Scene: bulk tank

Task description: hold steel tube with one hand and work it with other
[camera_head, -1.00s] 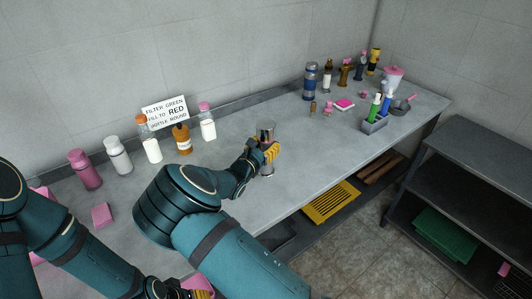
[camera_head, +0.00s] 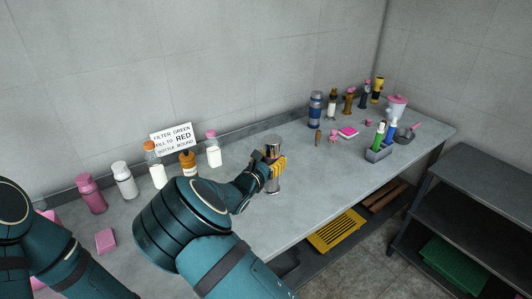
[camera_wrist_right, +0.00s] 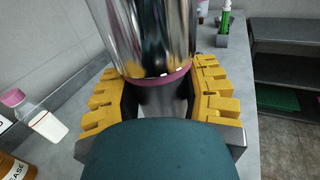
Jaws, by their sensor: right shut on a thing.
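The steel tube (camera_head: 273,148) is a shiny upright cylinder above the middle of the grey bench. My right gripper (camera_head: 274,169), with yellow finger pads, is shut around it below its top. In the right wrist view the tube (camera_wrist_right: 152,35) fills the top middle, with a pink band near its lower visible edge. The yellow fingers of my right gripper (camera_wrist_right: 160,100) lie on both sides of it. I cannot tell whether the tube's foot touches the bench. My left arm shows at the left of the head view, but its gripper is out of frame.
Several bottles, including an amber one (camera_head: 188,163), stand behind my right arm by a sign (camera_head: 172,139). A pink block (camera_head: 106,240) lies front left. A blue flask (camera_head: 315,109) and a grey caddy (camera_head: 376,152) stand farther right.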

